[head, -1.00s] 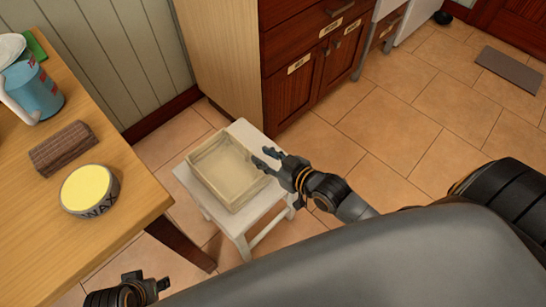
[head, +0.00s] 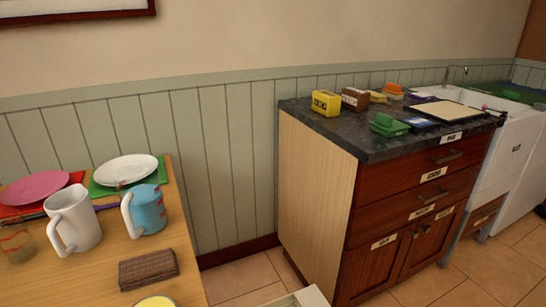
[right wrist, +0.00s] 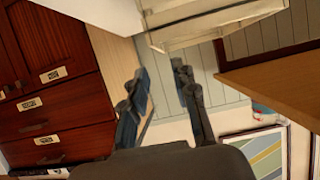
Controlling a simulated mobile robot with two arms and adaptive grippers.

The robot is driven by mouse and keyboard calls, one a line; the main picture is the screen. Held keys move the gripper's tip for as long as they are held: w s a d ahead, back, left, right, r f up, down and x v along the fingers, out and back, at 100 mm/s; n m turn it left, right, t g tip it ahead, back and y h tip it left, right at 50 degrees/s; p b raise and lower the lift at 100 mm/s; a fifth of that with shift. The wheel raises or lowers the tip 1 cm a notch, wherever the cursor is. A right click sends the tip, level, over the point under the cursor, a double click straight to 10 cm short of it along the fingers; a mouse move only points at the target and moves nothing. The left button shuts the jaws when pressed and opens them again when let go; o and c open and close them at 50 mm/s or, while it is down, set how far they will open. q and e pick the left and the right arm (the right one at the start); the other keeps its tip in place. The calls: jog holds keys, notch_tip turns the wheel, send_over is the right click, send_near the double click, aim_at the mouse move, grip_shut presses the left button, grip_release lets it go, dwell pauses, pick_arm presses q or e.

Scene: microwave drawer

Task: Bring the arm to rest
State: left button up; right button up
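My right gripper (right wrist: 163,85) shows in the right wrist view. Its two fingers are spread apart with nothing between them. A pale tray (right wrist: 215,22) is beyond the fingertips at the top of that view, apart from them. In the head view only a light corner of the tray (head: 303,297) shows at the bottom edge. Neither gripper is in the head view, and my left gripper is not seen at all.
A wooden table (head: 190,270) at left holds plates, a white jug (head: 75,222), a blue mug (head: 147,211), a brown cloth (head: 148,270) and a wax tin (head: 155,302). A dark-topped cabinet (head: 385,200) stands right. Tiled floor (head: 500,270) is clear.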

jog(key=s+d+m+g+h, duration=0.2)
jog(key=s+d+g+h, duration=0.15)
jog(key=s+g, duration=0.85)
jog(key=s+a+f+t+p, duration=0.15)
jog(key=f+p, duration=0.25)
jog(key=f, duration=0.4)
jog(key=s+f+t+p, duration=0.1)
jog(key=s+f+p, duration=0.15)
jog(key=f, duration=0.65)
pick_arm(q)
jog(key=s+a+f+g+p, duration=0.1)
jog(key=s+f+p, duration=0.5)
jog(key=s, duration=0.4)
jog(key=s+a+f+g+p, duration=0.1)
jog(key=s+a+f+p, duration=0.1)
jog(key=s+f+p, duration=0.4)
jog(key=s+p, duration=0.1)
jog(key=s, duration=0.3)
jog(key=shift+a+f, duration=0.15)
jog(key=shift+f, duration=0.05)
pick_arm(e)
jog(key=s+d+f+g, duration=0.1)
jog(key=s+f, duration=0.2)
jog(key=s, duration=0.5)
jog(key=s+d+f+g+h, duration=0.1)
jog(key=s+d+f, duration=0.1)
jog(key=s, duration=0.7)
jog(key=shift+s+d+f, duration=0.15)
jog(key=shift+d+f, duration=0.1)
jog(key=shift+f, duration=0.2)
